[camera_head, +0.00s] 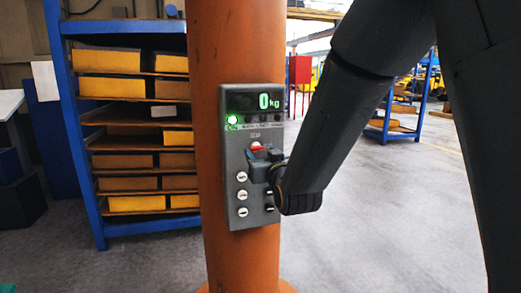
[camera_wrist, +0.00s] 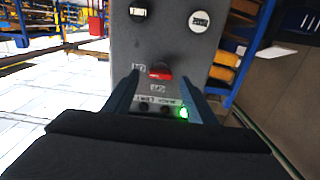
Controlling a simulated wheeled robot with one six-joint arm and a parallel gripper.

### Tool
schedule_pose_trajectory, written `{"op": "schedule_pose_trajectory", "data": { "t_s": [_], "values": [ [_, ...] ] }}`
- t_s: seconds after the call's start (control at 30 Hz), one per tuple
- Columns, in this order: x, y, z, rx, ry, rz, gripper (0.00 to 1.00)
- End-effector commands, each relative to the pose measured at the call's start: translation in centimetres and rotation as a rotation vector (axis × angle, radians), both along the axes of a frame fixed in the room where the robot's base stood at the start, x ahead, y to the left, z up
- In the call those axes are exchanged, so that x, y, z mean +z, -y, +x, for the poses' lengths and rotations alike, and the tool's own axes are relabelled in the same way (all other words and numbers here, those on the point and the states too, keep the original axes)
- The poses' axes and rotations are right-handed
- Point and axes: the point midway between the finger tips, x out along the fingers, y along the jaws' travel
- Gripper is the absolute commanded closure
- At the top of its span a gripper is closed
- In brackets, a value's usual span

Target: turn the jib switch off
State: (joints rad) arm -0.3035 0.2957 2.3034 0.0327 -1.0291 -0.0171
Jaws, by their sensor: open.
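A grey control box (camera_head: 236,205) is mounted on an orange column, with a display reading 0 kg and a lit green lamp (camera_head: 232,120). The red switch (camera_head: 256,147) sits mid-panel, just above my gripper (camera_head: 260,160), which partly covers the panel. In the wrist view, where the panel appears upside down, the red switch (camera_wrist: 160,73) lies between the tips of my gripper (camera_wrist: 158,78). The fingers are open, one on each side of it. I cannot tell whether they touch it. The green lamp also shows there (camera_wrist: 183,112), beside the right finger.
Round white buttons (camera_head: 242,177) line the panel's lower left; dark ones on its lower right are partly hidden by my arm. The orange column (camera_head: 220,30) stands before a blue shelf (camera_head: 78,120) with yellow bins.

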Motion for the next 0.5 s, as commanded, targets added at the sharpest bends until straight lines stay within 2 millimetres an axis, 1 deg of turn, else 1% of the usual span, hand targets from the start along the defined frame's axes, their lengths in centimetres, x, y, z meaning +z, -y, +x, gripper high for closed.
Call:
{"op": "schedule_pose_trajectory", "data": {
  "t_s": [0.1, 0.2, 0.33, 0.5],
  "values": [
    [0.1, -0.5, 1.4, 0.001, -0.001, 0.000, 0.48],
    [0.1, -0.8, 2.3, 0.002, -0.001, 0.000, 0.48],
    [0.0, -1.1, 2.9, 0.004, -0.001, 0.000, 0.48],
    [0.0, -1.2, 3.0, 0.005, 0.000, 0.000, 0.48]
  ]
}}
